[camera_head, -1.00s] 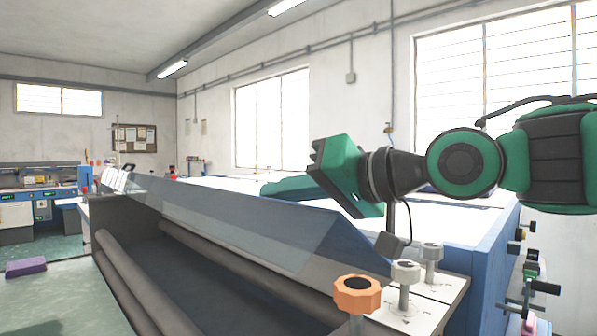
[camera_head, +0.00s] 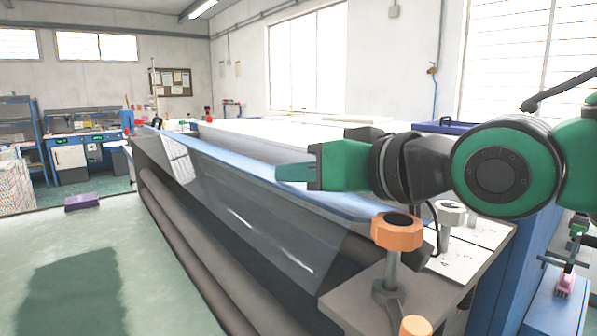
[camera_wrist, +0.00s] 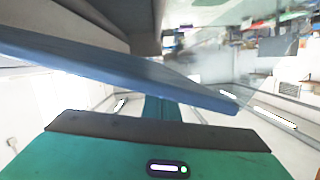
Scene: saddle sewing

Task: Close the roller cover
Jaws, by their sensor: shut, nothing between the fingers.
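The roller cover (camera_head: 245,225) is a long see-through panel with a blue strip along its top, on the blue machine. It slopes down in front of the dark rollers (camera_head: 190,262), which show through and below it. My gripper (camera_head: 283,172) is shut and empty, pointing left at the cover's upper blue strip near its right end. Whether it touches the strip I cannot tell. In the wrist view the blue strip (camera_wrist: 120,75) crosses slantwise close to my green fingers (camera_wrist: 165,108), with the clear panel at the right.
An orange knob (camera_head: 397,232) and a grey knob (camera_head: 450,213) stand at the machine's right end, below my arm. Workbenches stand at the back left.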

